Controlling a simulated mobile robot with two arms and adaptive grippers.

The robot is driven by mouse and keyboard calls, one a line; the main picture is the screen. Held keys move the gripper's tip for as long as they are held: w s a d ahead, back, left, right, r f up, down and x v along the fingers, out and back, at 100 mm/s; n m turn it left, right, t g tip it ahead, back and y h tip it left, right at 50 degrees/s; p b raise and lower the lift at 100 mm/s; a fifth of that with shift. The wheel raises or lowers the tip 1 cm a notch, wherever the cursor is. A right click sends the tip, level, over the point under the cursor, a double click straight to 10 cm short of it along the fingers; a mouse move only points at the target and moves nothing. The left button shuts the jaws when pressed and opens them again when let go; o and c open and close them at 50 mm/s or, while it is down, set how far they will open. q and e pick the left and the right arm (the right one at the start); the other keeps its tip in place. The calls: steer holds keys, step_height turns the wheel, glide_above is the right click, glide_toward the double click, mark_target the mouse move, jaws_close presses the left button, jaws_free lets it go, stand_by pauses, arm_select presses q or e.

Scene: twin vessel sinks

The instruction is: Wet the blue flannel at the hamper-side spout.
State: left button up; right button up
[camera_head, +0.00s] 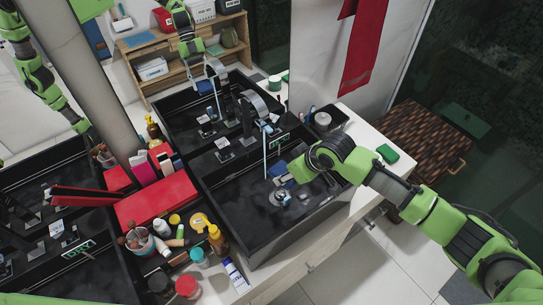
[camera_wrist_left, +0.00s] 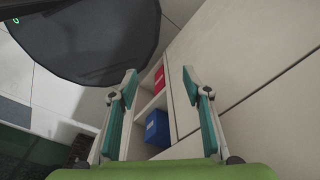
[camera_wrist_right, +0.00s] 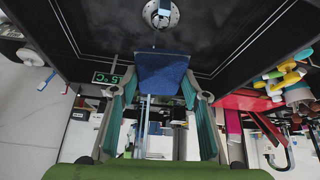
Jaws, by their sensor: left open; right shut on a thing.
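My right gripper (camera_wrist_right: 155,92) is shut on the blue flannel (camera_wrist_right: 162,72), low inside the black basin (camera_head: 238,228) on the hamper side. The flannel also shows in the head view (camera_head: 277,169), partly hidden by the gripper. The drain (camera_wrist_right: 160,14) lies below the flannel. My left gripper (camera_wrist_left: 158,75) is open and empty, facing the floor and a cabinet.
The brown woven hamper (camera_head: 425,135) stands at the right. Bottles, jars and a red box (camera_head: 155,203) crowd the counter left of the basin. Mirrors repeat parts of the scene.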

stand_by(0.4)
steer(key=shift+s+d+r+p, duration=0.25)
steer(key=shift+s+r+p, duration=0.1)
steer(key=shift+r, duration=0.1)
steer(key=shift+s+d+r, duration=0.55)
steer(key=shift+s+r, duration=0.25)
steer(key=shift+s, duration=0.1)
steer(key=shift+s+d+r, duration=0.5)
steer(key=shift+s+r, duration=0.3)
steer(key=shift+s, duration=0.1)
